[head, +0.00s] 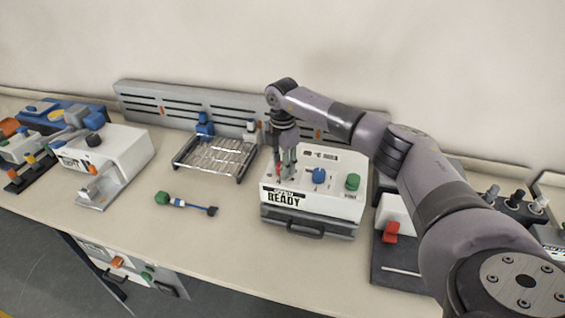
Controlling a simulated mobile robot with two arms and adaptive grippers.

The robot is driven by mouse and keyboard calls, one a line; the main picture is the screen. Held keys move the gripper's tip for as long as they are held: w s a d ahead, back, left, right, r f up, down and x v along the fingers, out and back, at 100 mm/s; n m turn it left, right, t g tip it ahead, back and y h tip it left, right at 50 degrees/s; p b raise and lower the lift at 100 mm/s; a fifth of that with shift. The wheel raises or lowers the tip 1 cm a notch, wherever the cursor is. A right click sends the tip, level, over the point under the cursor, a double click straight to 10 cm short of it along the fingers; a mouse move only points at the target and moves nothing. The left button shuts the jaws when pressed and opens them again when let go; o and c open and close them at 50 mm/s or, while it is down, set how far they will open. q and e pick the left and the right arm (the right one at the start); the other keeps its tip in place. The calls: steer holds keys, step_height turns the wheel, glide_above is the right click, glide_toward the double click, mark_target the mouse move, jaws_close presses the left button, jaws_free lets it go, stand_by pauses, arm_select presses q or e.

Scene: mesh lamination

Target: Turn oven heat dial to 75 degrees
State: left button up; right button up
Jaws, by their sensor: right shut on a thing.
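The oven (318,203) is a white box with a dark front drawer and handle, and a label whose lower word reads READY. On its sloped top sit a blue knob (319,176) and a green knob (352,181). A red dial (279,170) is at the top's left end, mostly hidden by my right gripper (287,168). The right gripper points down from above and is shut on the red dial. The dial's pointer and scale marks are too small or covered to read. My left gripper is not in view.
A wire rack (214,157) stands left of the oven, and a green-ended tool (186,203) lies on the table. A white press-like machine (122,150) is farther left. A dark station with a red block (391,231) is right. The table's front middle is clear.

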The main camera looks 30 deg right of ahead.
steer(key=shift+w+r+m, duration=0.1)
steer(key=shift+m, duration=0.4)
steer(key=o, duration=1.1)
steer(key=shift+o, duration=0.2)
steer(key=shift+r, duration=0.1)
step_height(320, 180, up, 12)
steer(key=shift+f, duration=0.2)
